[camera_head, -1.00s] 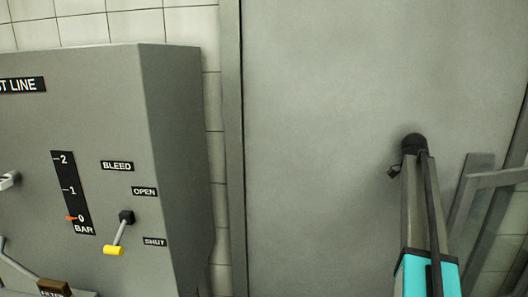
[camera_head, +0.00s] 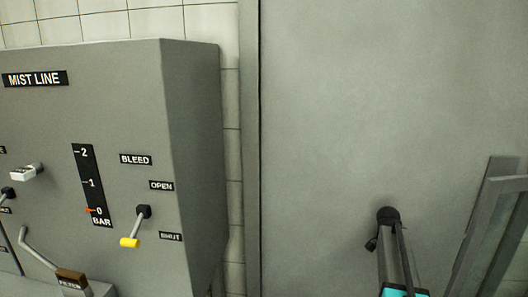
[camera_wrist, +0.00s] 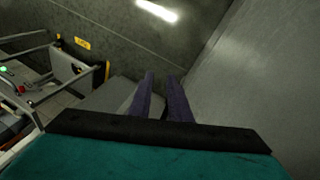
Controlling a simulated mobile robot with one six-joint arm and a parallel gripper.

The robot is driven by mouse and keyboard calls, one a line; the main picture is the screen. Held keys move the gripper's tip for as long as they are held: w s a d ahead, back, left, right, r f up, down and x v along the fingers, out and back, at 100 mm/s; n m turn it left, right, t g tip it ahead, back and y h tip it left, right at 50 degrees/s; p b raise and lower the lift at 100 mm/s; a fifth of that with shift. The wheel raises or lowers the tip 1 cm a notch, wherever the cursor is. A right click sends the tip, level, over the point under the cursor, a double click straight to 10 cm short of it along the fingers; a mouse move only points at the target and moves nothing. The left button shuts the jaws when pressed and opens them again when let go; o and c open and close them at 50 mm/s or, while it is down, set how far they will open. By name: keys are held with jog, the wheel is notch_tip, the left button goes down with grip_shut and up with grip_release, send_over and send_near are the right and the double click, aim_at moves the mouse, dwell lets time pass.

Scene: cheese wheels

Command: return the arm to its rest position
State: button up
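My gripper (camera_wrist: 161,76) shows in the wrist view as two dark purple fingers pointing up the picture, with a narrow gap between them and nothing in it. Its teal and black body fills the bottom of that view. In the head view, a part of my arm with a black rounded end (camera_head: 388,216) and a teal section (camera_head: 398,292) stands at the lower right, in front of a plain grey surface. The fingers cannot be made out in the head view.
A grey MIST LINE panel (camera_head: 110,75) stands at the left in the head view, with a yellow-tipped bleed lever (camera_head: 130,242) near SHUT and a gauge (camera_head: 90,185) near 0. A grey frame (camera_head: 490,235) is at the right. The wrist view shows a wall lamp (camera_wrist: 157,11).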

jog(key=s+a+f+n, duration=0.3)
jog(key=s+a+f, duration=0.25)
jog(key=f, duration=0.25)
jog(key=s+a+f+n+g+y, duration=0.1)
jog(key=s+a+f+n, duration=0.25)
jog(key=a+f, duration=0.4)
jog(key=s+a+f+n, duration=0.3)
jog(key=s+a+f, duration=0.15)
jog(key=f, duration=0.55)
jog(key=s+a+f+n+b, duration=0.1)
jog(key=s+a+f+n, duration=0.2)
jog(key=s, duration=0.9)
jog(key=s+a+f+n+g+y, duration=0.1)
jog(key=s+a+f+n, duration=0.3)
jog(key=s+a+f, duration=0.4)
jog(key=s+f, duration=0.1)
jog(key=s, duration=0.2)
jog(key=shift+s+f+g+b, duration=0.3)
jog(key=shift+s+f+b, duration=0.05)
jog(key=shift+s, duration=0.05)
